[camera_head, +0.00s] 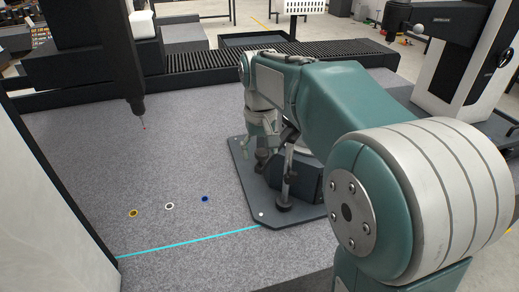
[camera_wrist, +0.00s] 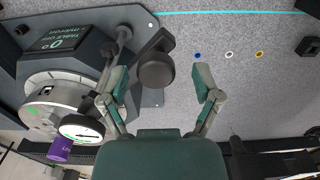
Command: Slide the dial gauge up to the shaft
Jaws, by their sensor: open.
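A dial gauge with a round white face (camera_wrist: 82,128) shows at lower left in the wrist view. A stand with a round black foot (camera_wrist: 156,70) and metal rods (camera_wrist: 122,48) is near it; how they join is unclear. A silver round body (camera_wrist: 45,118), possibly the shaft or its holder, sits left of the gauge. My gripper (camera_wrist: 163,80) is open, its fingers spread on either side of the black foot in this view; contact cannot be told. In the head view my gripper (camera_head: 262,140) hangs over the dark baseplate (camera_head: 243,185), and my arm hides most of the fixture.
Yellow (camera_head: 133,213), white (camera_head: 169,206) and blue (camera_head: 205,199) rings lie on the granite, behind a cyan line (camera_head: 190,243). A dark probe (camera_head: 138,105) hangs at left. The granite between is clear.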

